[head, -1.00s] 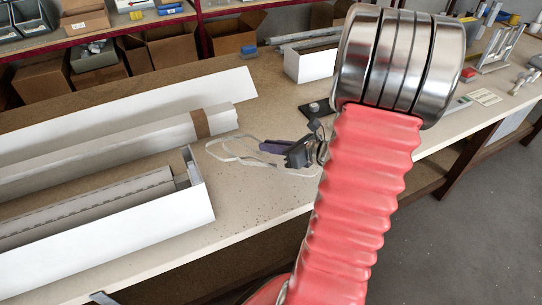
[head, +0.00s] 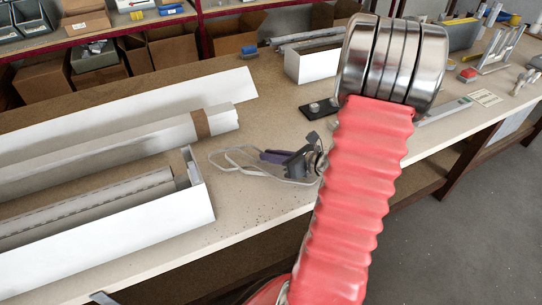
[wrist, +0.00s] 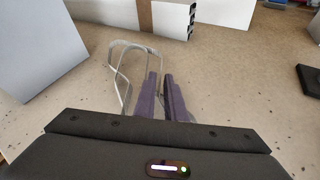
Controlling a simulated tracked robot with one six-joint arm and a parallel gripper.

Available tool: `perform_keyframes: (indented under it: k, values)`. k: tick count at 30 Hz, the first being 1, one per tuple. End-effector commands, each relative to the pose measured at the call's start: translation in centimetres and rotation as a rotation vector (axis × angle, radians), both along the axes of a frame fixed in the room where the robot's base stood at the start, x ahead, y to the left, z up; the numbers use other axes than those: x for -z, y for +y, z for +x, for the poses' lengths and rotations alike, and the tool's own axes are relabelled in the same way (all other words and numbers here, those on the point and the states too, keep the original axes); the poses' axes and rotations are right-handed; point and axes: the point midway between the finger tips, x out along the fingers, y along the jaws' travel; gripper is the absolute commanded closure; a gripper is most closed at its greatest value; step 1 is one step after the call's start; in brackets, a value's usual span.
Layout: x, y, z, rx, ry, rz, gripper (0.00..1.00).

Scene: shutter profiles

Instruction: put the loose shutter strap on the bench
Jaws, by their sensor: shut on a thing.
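The loose shutter strap (head: 232,151) is a pale grey, looped band at the middle of the bench (head: 262,118) in the head view. My gripper (head: 268,156), with dark purple fingers, is shut on the strap and sits low over the bench top. In the wrist view the strap's loop (wrist: 122,62) reaches out ahead and to the left of my gripper (wrist: 161,78). Part of the strap hangs beside my gripper in the head view. I cannot tell whether the strap touches the bench or is just above it.
A long white open box (head: 130,249) with profiles stands on the left, with a wrapped white profile (head: 150,131) behind it. A small black plate (head: 317,109) and a white box (head: 312,68) are farther back. Speckled bench top is clear around the strap.

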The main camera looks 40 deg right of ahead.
Motion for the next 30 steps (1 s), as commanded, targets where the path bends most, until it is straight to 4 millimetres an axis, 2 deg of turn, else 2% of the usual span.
perform_keyframes:
  k: [1,2,10,22,30]
  values:
    - [0.2,0.1,-0.1,0.000,0.004,0.001,1.00]
    - [0.2,0.1,-0.1,0.000,0.005,0.002,0.89]
    - [0.1,0.0,-0.1,0.002,0.004,0.002,0.70]
    - [-0.1,-0.1,-0.6,0.003,0.003,0.002,0.70]
    - [-1.2,-0.7,-3.2,0.004,0.002,0.000,0.70]
